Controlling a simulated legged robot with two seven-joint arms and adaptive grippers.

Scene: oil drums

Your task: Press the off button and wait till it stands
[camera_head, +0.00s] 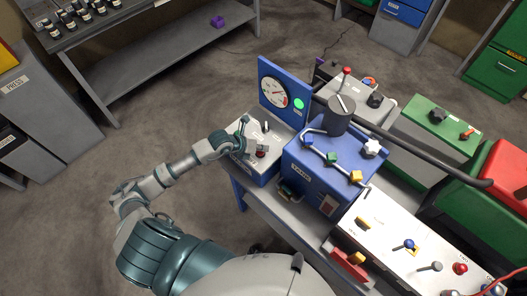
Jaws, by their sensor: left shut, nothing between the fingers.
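A grey-topped control box (265,131) with a blue front stands at the left end of the bench. A small red button (261,154) sits on its top; I cannot read its label, so I cannot tell if it is the off button. My left gripper (256,147) is shut and empty, over the box top right by the red button. I cannot tell whether it touches the button. Behind the box stands a blue panel (284,87) with a round dial gauge (273,92) and a lit green lamp (299,104). My right gripper is not in view.
A blue machine (320,163) with coloured valves stands right of the box. A white panel (385,243) with knobs is at the front right. A dark pipe (415,146) crosses to the right. A shelf (165,53) stands at the back left; the floor between is clear.

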